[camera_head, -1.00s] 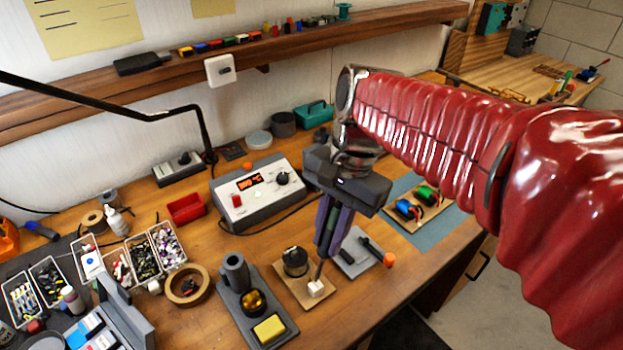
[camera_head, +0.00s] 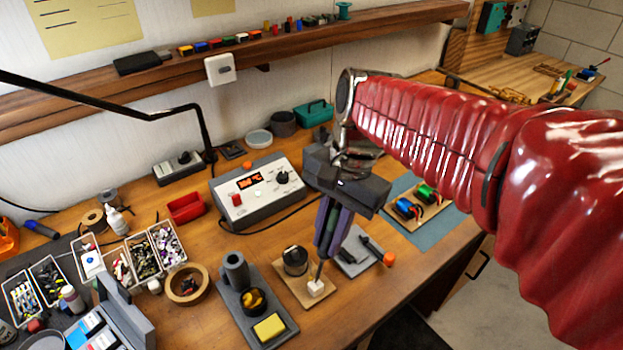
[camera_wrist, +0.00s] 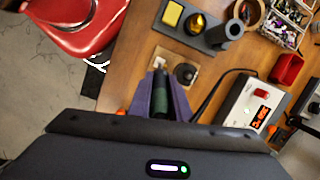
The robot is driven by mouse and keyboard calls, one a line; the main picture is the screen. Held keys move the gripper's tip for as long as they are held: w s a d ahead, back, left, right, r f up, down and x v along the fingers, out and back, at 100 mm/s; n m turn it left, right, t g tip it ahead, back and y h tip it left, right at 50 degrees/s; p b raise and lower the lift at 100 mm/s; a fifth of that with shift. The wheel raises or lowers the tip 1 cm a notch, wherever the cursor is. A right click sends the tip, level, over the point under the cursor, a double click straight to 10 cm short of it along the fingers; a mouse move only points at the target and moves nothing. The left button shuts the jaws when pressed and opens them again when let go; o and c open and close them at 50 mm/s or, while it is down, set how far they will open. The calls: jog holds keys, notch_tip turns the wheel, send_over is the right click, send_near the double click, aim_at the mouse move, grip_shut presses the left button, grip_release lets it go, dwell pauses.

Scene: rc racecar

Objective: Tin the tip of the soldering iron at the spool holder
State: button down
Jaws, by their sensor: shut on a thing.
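My gripper (camera_head: 333,235) is shut on the soldering iron, pointing down over the spool holder. The iron's dark green handle (camera_wrist: 160,101) shows between the fingers in the wrist view. Its thin dark shaft (camera_head: 319,270) reaches down to the white block on the spool holder. The spool holder is a light wooden board (camera_head: 291,284) with a dark spool (camera_head: 295,260) and a small white block (camera_head: 316,288) at its front right. The tip is at the block, but I cannot tell if it touches. The board also shows in the wrist view (camera_wrist: 172,58).
The soldering station (camera_head: 257,194) with a lit display stands behind. The iron stand (camera_head: 235,271) with brass wool and yellow sponge (camera_head: 269,327) is left of the board. A grey plate (camera_head: 357,256) with an orange-ended tool lies to the right. A cable runs across the bench.

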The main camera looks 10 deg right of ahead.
jog(key=shift+f, duration=0.4)
dwell(2.2)
jog(key=shift+r, duration=0.1)
dwell(1.4)
